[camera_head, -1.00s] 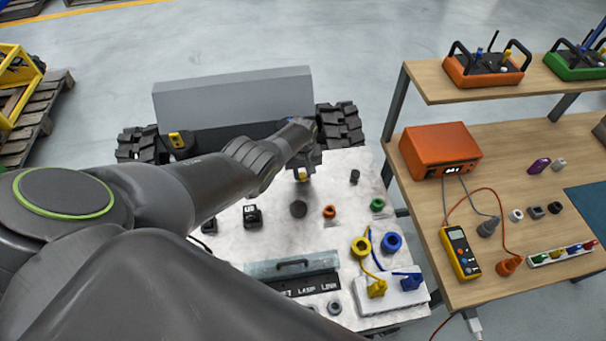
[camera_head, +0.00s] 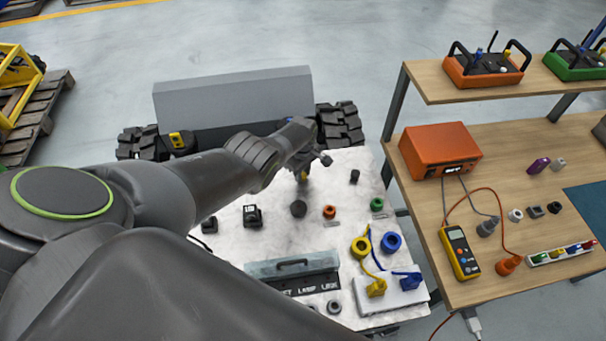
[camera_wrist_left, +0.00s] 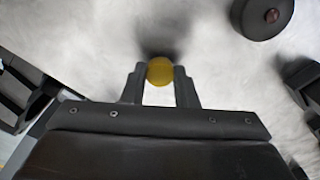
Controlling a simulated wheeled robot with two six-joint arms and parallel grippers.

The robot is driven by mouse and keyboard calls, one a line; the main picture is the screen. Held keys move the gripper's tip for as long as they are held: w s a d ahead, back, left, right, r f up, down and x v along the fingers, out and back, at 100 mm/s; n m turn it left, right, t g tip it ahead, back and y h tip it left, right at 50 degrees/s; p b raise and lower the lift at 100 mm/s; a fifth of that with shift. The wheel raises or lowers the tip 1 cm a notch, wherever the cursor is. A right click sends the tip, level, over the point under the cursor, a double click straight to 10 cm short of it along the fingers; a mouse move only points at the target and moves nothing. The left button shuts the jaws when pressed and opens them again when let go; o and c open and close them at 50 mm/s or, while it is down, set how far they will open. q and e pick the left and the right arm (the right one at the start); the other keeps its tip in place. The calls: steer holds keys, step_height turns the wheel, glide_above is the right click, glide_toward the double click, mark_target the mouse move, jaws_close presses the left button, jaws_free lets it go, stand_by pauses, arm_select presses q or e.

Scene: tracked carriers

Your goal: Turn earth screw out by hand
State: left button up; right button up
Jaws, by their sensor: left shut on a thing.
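The yellow earth screw (camera_wrist_left: 160,71) shows as a round yellow head in the left wrist view. My right gripper is in neither view.
A dark round knob (camera_head: 298,209), an orange ring (camera_head: 329,211) and a green one (camera_head: 377,204) stand nearby on the white top. Yellow (camera_head: 361,247) and blue (camera_head: 391,243) ring connectors lie nearer. A wooden bench (camera_head: 430,215) with a multimeter (camera_head: 460,252) stands to the right.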

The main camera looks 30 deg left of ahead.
arm_select(q)
steer(key=n, duration=0.4)
steer(key=shift+n, duration=1.5)
steer(key=shift+f+n, duration=0.1)
steer(key=shift+n, duration=0.7)
steer(key=n, duration=0.4)
steer(key=shift+s, duration=0.1)
steer(key=n, duration=0.4)
steer(key=o, duration=0.8)
